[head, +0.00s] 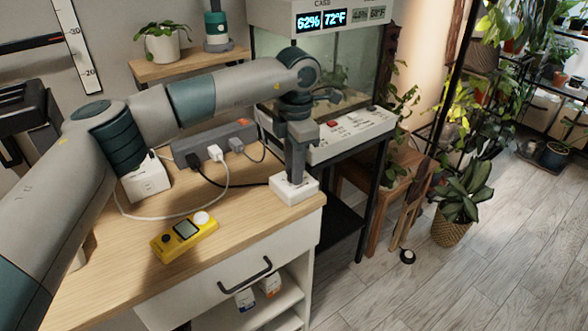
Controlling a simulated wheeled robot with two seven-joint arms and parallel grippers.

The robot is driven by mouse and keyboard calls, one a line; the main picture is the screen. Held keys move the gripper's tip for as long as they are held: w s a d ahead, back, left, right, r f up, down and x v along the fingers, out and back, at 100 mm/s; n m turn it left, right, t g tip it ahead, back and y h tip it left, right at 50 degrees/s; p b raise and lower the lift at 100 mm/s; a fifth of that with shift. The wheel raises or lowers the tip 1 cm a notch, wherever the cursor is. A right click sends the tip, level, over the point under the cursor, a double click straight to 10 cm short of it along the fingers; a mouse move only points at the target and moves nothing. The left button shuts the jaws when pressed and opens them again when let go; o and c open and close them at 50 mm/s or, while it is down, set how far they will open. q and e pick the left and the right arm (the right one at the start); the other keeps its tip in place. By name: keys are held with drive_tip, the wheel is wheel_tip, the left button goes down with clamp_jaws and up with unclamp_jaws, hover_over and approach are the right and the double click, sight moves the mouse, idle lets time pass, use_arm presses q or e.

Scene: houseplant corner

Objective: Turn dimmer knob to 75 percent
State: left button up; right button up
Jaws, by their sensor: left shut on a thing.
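A small white box (293,194), which looks like the dimmer, sits at the right front corner of the wooden desk top. My left gripper (295,177) points straight down onto its top, with the fingers shut on the knob there. The knob is hidden behind the fingers, so its setting cannot be read. A dark cord runs from the box toward the power strip. My right gripper is not in view.
A grey power strip (214,141) with plugs lies behind on the desk (235,215). A yellow meter (184,235) lies at the front, and a white box-shaped device (147,181) stands at the left. A glass case (335,75) with a display and control panel stands behind right.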

use_arm(q)
drive_tip(key=shift+r, duration=0.1)
drive_tip(key=o, duration=1)
drive_tip(key=shift+o, duration=0.2)
